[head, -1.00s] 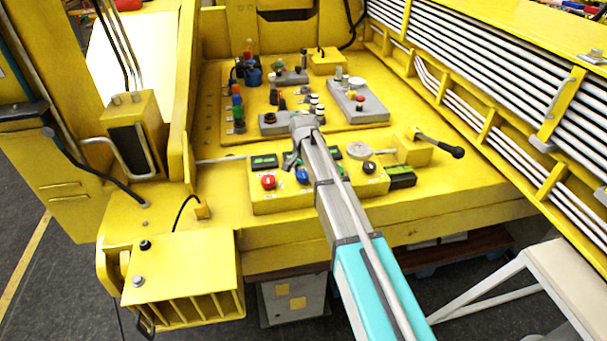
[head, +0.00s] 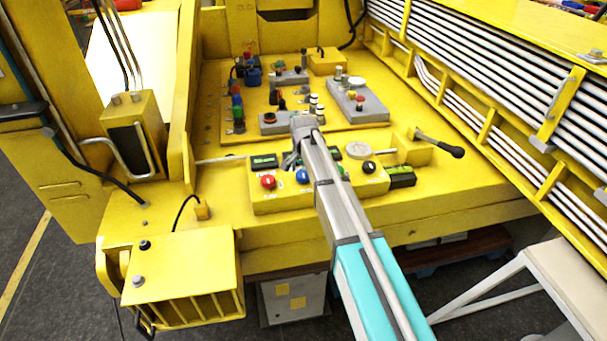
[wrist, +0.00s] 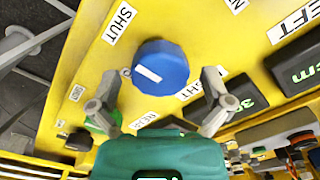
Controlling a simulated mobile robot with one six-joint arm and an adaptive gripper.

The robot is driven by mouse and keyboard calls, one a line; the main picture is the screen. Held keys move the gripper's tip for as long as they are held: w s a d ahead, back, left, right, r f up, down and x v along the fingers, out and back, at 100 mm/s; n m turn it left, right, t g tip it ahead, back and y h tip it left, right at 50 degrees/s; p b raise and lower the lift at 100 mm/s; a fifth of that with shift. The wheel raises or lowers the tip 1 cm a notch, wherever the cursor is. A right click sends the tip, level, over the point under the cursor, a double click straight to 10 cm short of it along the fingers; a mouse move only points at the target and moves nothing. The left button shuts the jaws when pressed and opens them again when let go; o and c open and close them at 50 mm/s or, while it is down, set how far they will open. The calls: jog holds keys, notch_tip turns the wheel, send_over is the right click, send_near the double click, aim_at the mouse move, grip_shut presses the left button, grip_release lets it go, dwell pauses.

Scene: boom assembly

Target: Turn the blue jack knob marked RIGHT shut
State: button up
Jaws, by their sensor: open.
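The blue knob (wrist: 160,68) is round with a white mark on its face, and it sits on the yellow panel (wrist: 105,62). A SHUT label is at its upper left, and a partly hidden label ending in "HT" is at its lower right. The blue knob also shows in the head view (head: 302,176), just left of my arm. My gripper (wrist: 158,92) is open, with one finger to the left and one to the right of the knob's lower side. I cannot tell whether either finger touches it. In the head view my gripper (head: 291,163) is mostly hidden by my own arm.
A red knob (head: 268,182) stands left of the blue one and a black knob (head: 369,167) to the right. A green knob (wrist: 103,122) is behind my left finger. Dark displays (wrist: 298,66) with green digits lie at right. A black-handled lever (head: 440,146) sticks out right.

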aim_at(303, 174)
jog(key=shift+n, duration=0.5)
jog(key=n, duration=0.7)
jog(key=shift+n, duration=0.4)
jog(key=n, duration=0.9)
notch_tip(303, 174, up, 14)
jog(key=p, duration=1.4)
jog(key=s+d+f+m+b, duration=0.5)
jog(key=s+d, duration=0.5)
jog(key=s, duration=0.1)
jog(key=s+d+f+m+b, duration=0.5)
jog(key=s+d, duration=0.5)
jog(key=shift+s+d, duration=0.35)
jog(key=shift+s, duration=0.05)
dwell(0.3)
